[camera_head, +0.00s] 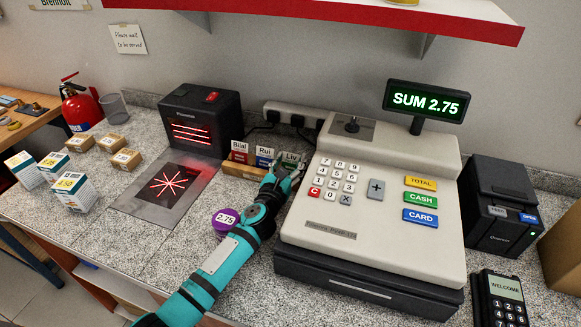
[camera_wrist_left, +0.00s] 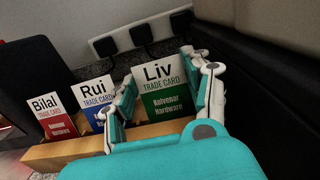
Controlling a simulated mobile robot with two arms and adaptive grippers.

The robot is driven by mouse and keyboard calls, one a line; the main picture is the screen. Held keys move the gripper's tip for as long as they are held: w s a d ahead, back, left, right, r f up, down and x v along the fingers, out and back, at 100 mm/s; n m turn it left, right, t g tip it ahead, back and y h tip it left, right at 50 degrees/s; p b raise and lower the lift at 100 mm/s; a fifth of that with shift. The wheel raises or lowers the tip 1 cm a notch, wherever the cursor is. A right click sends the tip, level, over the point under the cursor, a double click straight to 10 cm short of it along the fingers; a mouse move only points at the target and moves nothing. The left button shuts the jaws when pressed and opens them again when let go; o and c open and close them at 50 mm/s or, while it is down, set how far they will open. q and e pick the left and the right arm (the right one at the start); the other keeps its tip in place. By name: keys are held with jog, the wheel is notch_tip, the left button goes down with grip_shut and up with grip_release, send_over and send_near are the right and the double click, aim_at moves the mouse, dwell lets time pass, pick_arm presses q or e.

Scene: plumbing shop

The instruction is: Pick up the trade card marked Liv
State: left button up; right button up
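The trade card marked Liv (camera_wrist_left: 163,88) is white over green and stands upright in a wooden card holder (camera_wrist_left: 62,153). In the head view the Liv card (camera_head: 291,158) shows at the right end of the holder (camera_head: 243,171), behind my left gripper. My left gripper (camera_wrist_left: 168,90) is open, with one finger on each side of the Liv card in the wrist view; I cannot tell whether they touch it. In the head view the left gripper (camera_head: 285,172) is beside the cash register. My right gripper is not in view.
The Rui card (camera_wrist_left: 95,97) and Bilal card (camera_wrist_left: 50,117) stand to the left in the holder. The cash register (camera_head: 370,200) is close on the right. A scanner (camera_head: 200,120) stands at the left.

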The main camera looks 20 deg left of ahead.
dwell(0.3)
pick_arm(q)
notch_tip(320, 180, up, 10)
jog(key=p, duration=0.3)
jog(key=shift+p, duration=0.3)
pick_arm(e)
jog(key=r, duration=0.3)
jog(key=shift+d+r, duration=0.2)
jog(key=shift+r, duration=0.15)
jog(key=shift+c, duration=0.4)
